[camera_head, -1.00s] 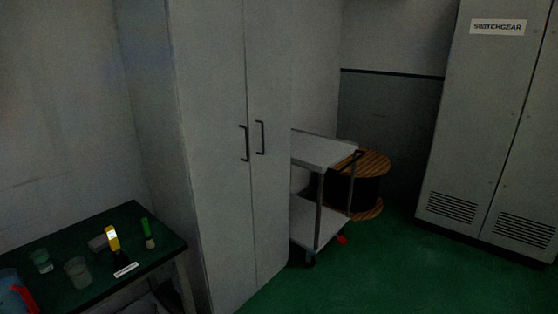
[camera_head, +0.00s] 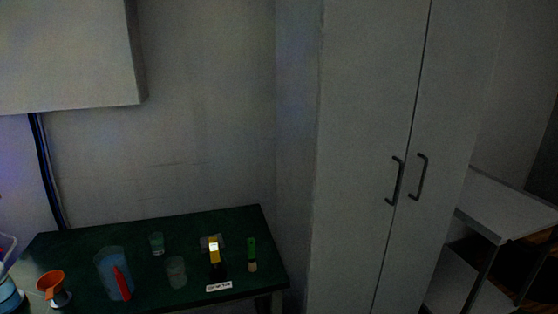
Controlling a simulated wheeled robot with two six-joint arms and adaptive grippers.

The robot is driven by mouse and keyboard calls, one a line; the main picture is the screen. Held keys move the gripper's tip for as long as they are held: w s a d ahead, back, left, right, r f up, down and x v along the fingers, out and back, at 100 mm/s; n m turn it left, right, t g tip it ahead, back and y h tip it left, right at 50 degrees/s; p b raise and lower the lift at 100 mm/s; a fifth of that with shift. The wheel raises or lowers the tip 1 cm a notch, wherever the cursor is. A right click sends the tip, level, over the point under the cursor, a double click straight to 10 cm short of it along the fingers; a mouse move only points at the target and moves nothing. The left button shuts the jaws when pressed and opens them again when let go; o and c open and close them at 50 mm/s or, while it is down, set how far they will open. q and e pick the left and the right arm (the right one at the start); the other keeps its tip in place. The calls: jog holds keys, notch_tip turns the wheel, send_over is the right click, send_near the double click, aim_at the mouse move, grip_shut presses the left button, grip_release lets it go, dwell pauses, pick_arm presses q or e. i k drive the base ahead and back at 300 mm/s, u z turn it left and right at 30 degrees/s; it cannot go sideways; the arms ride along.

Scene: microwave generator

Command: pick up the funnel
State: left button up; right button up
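An orange funnel (camera_head: 51,283) stands near the left end of the dark green table (camera_head: 190,229), at the lower left of the head view. Its wide mouth faces up, and its lower part is at a whitish or grey item under it; I cannot tell whether it sits in that item. Neither of my grippers is in view.
On the table, right of the funnel, are a blue jug (camera_head: 110,268) with a red part, clear cups (camera_head: 176,272), a yellow item (camera_head: 214,250) and a green-handled brush (camera_head: 252,255). A tall grey cabinet (camera_head: 365,120) stands right of the table, with a cart (camera_head: 510,211) beyond.

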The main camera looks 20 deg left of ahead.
aim_at(51, 281)
jog(key=u, duration=1)
jog(key=i, duration=1.25)
jog(key=u, duration=0.7)
